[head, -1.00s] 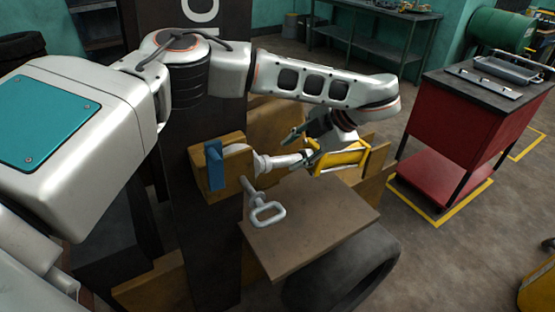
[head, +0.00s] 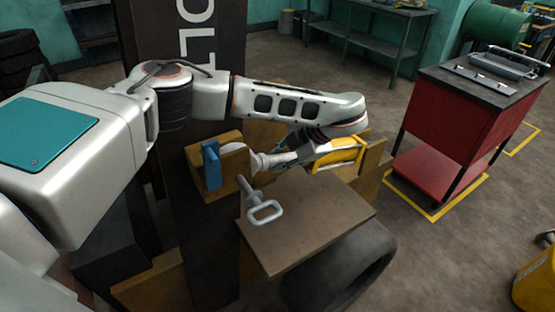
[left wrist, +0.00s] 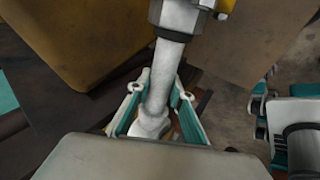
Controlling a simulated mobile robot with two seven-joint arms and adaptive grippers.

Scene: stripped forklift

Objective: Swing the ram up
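The ram has a yellow body (head: 338,157) and a silver rod (head: 262,162). My left gripper (left wrist: 161,92) has one teal finger on each side of the silver rod, which also shows in the left wrist view (left wrist: 174,50). The fingers look shut on the rod; in the head view they are mostly hidden by my arm. At the right edge of the left wrist view is a white and teal part, perhaps my right gripper (left wrist: 268,110); its state is unclear.
A brown board (head: 310,225) with a grey T-shaped pin (head: 258,205) on it lies just in front of the ram. A dark tyre (head: 345,270) is below. A red cart (head: 450,110) stands to the right, with clear floor before it.

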